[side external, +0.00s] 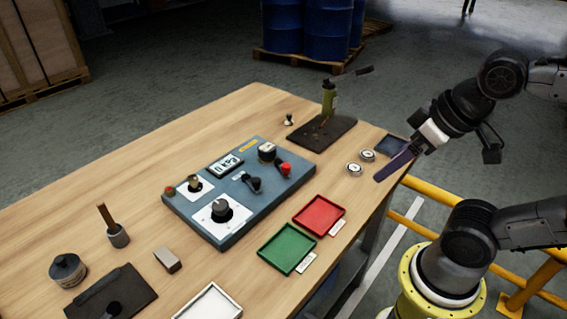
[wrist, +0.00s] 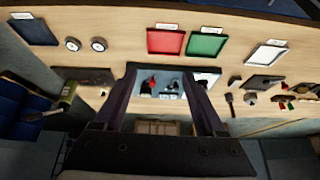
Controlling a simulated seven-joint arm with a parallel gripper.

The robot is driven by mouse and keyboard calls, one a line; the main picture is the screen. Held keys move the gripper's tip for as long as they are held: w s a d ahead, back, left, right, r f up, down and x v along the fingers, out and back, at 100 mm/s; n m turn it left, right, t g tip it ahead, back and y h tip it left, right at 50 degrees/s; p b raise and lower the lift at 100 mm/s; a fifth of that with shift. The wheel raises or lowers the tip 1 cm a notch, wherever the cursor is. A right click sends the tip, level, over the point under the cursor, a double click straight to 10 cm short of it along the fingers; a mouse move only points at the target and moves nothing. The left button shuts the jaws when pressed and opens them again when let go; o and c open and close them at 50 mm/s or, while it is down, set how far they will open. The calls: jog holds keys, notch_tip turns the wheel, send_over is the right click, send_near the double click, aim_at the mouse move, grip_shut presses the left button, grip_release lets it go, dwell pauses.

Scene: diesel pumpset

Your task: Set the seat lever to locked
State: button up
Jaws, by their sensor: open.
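A blue-grey control panel (side external: 240,190) lies on the wooden table in the side view. My gripper (side external: 383,174) is in the air near the table's right edge, apart from the panel. In the wrist view its two dark fingers (wrist: 160,72) are spread with nothing between them; part of the panel (wrist: 172,88) shows beyond.
A red tray (side external: 319,215) and a green tray (side external: 287,248) lie right of the panel. Two round gauges (side external: 361,162) sit near my gripper. A green bottle-like tool (side external: 328,98) stands on a dark mat behind. A wooden-handled tool (side external: 112,226) and small block (side external: 167,260) are left.

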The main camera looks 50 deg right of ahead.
jog(key=shift+s+r+m, duration=0.1)
jog(key=shift+s+m, duration=0.05)
jog(key=shift+m, duration=0.25)
jog(key=shift+c, duration=0.7)
jog(key=w+r+m, duration=0.4)
jog(key=w+r, duration=0.1)
jog(key=r, duration=0.1)
jog(key=m+g, duration=0.5)
jog(key=m, duration=0.1)
send_over(286, 165)
notch_tip(286, 165, down, 6)
jog(key=shift+g, duration=0.3)
notch_tip(286, 165, down, 14)
jog(key=shift+f, duration=0.15)
grip_shut()
